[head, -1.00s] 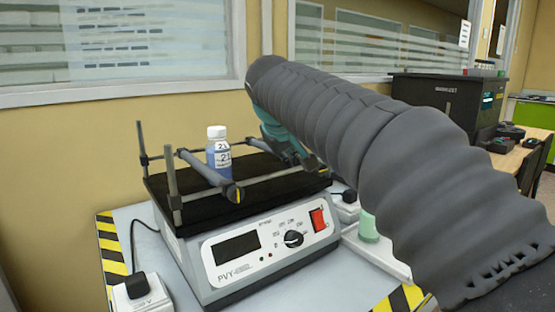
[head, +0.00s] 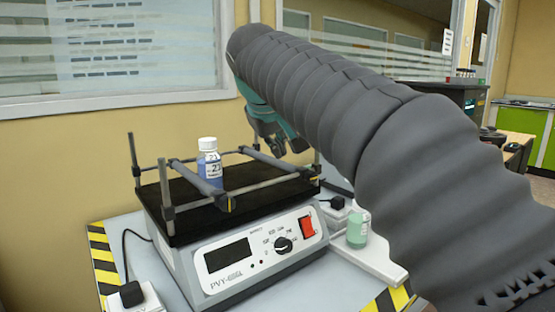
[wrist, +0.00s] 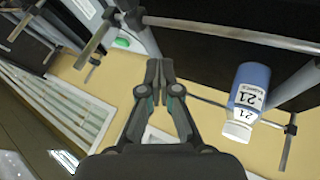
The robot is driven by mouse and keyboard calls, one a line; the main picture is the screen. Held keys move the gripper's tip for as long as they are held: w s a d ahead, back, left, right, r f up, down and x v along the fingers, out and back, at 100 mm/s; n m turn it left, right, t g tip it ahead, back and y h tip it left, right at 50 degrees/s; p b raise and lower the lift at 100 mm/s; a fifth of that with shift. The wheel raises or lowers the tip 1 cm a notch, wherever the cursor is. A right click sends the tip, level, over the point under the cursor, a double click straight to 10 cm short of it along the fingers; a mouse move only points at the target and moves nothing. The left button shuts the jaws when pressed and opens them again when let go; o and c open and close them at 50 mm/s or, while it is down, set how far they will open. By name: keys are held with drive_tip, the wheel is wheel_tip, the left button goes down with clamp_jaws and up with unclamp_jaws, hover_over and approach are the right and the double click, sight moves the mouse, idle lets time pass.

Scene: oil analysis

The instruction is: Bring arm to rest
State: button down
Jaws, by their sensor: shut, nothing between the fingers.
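My arm, in a ribbed grey cover, reaches from the lower right across the head view. My gripper (head: 279,146) hangs above the back of the shaker, partly hidden by the arm. In the wrist view my gripper (wrist: 159,68) has its fingertips together with nothing between them. A white-capped bottle with blue liquid and a label reading 21 (head: 210,164) stands upright on the shaker's black platform (head: 240,202). The bottle also shows in the wrist view (wrist: 246,98), to the right of the fingers and apart from them.
The shaker (head: 262,250) has clamp bars and upright rods around its platform. A bottle with green liquid (head: 358,228) stands to its right on a white unit. A power socket (head: 132,297) sits at the front left. A dark machine (head: 440,95) stands at the back right.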

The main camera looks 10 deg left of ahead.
drive_tip(key=s+d+f+m+g, duration=0.1)
drive_tip(key=s+d+f+m, duration=0.1)
drive_tip(key=s+d+f, duration=0.5)
drive_tip(key=s+d+f+m+g, duration=0.1)
drive_tip(key=s+d+f, duration=0.25)
drive_tip(key=d, duration=0.75)
drive_tip(key=s+d+f+m, duration=0.2)
drive_tip(key=s+d+f, duration=0.2)
drive_tip(key=s+f, duration=0.4)
drive_tip(key=s+d+f+m, duration=0.3)
drive_tip(key=s+d+f, duration=0.1)
drive_tip(key=s+f, duration=0.4)
wheel_tip(320, 180, down, 2)
drive_tip(key=shift+d, duration=0.35)
